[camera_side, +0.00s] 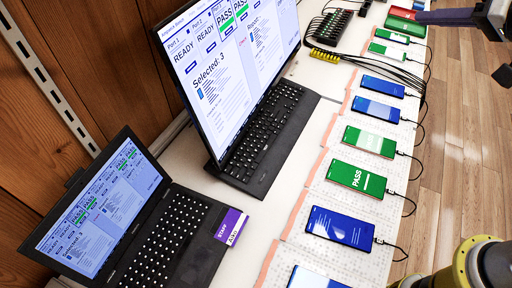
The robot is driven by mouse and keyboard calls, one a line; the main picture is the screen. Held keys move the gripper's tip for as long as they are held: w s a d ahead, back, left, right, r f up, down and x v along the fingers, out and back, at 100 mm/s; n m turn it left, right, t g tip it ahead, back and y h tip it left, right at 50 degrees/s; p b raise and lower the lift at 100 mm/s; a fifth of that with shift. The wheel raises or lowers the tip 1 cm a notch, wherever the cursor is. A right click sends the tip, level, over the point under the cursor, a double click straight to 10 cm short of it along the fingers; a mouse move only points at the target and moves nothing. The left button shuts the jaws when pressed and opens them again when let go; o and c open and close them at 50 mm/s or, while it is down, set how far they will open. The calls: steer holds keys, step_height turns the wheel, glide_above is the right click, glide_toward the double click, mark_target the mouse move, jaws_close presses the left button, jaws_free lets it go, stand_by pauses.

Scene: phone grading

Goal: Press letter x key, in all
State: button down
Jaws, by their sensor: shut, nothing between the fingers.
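A black keyboard (264,138) lies in front of the large monitor (232,58). An open laptop (98,205) stands at the lower left, and its own keyboard (160,240) shows pale key marks. Single letters, including x, are too small to read on either keyboard. What looks like my gripper (445,17) is at the top right edge, partly cut off, a dark purple bar pointing left near the far phones. It is shut and empty, well away from both keyboards.
Several cabled phones lie in a row along the white table (315,115), among them a green PASS phone (356,179) and a blue phone (340,227). A purple and white label (231,226) sits by the laptop. A black hub (333,27) stands at the back.

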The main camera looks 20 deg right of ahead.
steer(key=w+a+f+m, duration=0.2)
steer(key=w+a+f, duration=0.1)
steer(key=w+a, duration=0.5)
steer(key=n+g+y, duration=0.1)
steer(key=n+g, duration=0.1)
steer(key=g, duration=0.1)
glide_above(253, 164)
step_height(253, 164, down, 27)
steer(key=shift+s+d, duration=0.4)
steer(key=shift+f, duration=0.1)
steer(key=shift+w+a+f, duration=0.1)
steer(key=shift+f, duration=1.35)
steer(key=shift+w+a+f, duration=0.1)
steer(key=shift+w+f, duration=0.05)
steer(key=shift+f, duration=1.3)
steer(key=shift+w+a+f, duration=0.1)
steer(key=shift+f, duration=1.35)
steer(key=shift+f, duration=0.15)
steer(key=shift+f, duration=0.25)
